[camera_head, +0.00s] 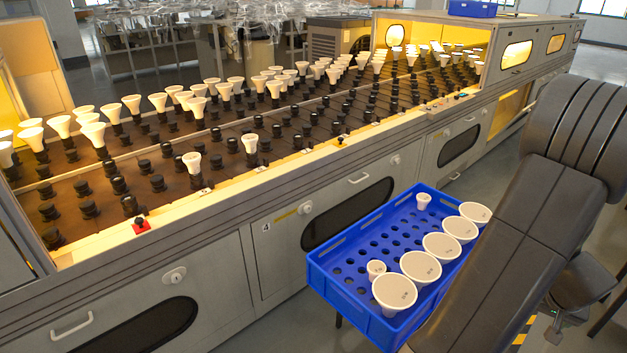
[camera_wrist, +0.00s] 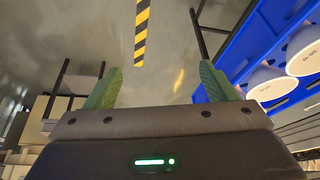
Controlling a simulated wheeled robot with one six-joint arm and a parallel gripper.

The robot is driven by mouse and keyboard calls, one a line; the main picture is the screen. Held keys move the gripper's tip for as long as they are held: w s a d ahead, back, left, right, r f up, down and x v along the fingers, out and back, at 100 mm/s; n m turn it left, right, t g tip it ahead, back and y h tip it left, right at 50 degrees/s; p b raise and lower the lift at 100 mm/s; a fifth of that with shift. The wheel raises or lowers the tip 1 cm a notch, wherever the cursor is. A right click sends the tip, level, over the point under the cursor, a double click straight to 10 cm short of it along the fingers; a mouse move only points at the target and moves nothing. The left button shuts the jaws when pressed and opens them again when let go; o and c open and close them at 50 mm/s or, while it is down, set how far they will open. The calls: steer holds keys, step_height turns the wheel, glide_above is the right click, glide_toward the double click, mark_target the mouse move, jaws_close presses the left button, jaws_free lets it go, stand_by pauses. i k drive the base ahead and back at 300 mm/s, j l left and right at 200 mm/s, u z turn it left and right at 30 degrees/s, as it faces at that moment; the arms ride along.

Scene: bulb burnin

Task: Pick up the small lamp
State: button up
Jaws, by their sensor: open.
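Two small lamps stand in the blue crate (camera_head: 318,272) in the head view. One small lamp (camera_head: 376,268) is at the near end, beside a large lamp. The other small lamp (camera_head: 424,201) is at the far end. Several large lamps (camera_head: 421,267) with wide round faces stand along the crate's right side. My gripper (camera_wrist: 160,84) shows in the wrist view with its green fingers wide apart and nothing between them. It is beside the blue crate (camera_wrist: 233,52), over the floor.
A long burn-in bench (camera_head: 240,205) with rows of black sockets runs behind the crate. Many white lamps (camera_head: 131,103) stand in its sockets. A red button (camera_head: 141,226) sits on its front edge. Yellow-black tape (camera_wrist: 142,32) marks the open floor.

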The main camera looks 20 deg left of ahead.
mark_target(423, 199)
steer(key=u, duration=1.75)
steer(key=z, duration=1.75)
steer(key=k, duration=0.45)
steer(key=k+u, duration=0.2)
steer(key=u, duration=0.9)
steer(key=i+l, duration=0.15)
steer(key=l, duration=0.3)
steer(key=i+l+u, duration=0.15)
steer(key=l, duration=0.25)
steer(key=i+l, duration=0.1)
steer(key=l, duration=0.35)
steer(key=i+l+u, duration=0.1)
steer(key=l, duration=0.35)
